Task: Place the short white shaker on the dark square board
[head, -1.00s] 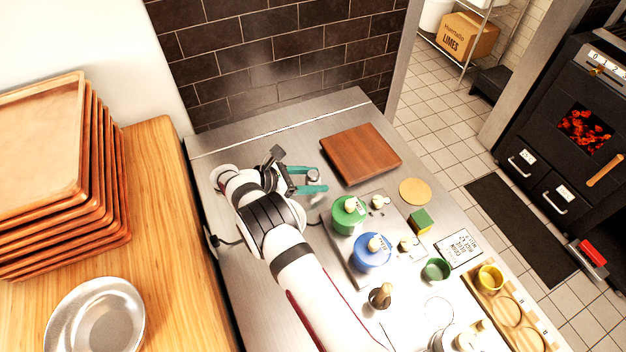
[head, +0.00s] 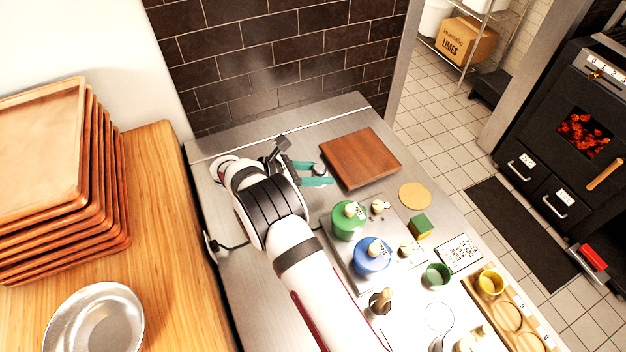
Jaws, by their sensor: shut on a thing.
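My gripper (head: 318,174) has teal fingers and is just left of the dark square board (head: 365,155), over the steel counter. It is shut on the short white shaker (head: 319,168), a small piece with a grey top showing between the fingers. The fingers hide most of the shaker's body. The board is reddish-brown wood, lies flat and has nothing on it. I cannot tell how high the shaker is above the counter.
A green canister (head: 346,222) and a blue canister (head: 372,259) stand on a grey tray below the board. A round tan coaster (head: 414,196) and a green-yellow block (head: 420,225) lie to the right. Stacked wooden trays (head: 50,180) stand at far left.

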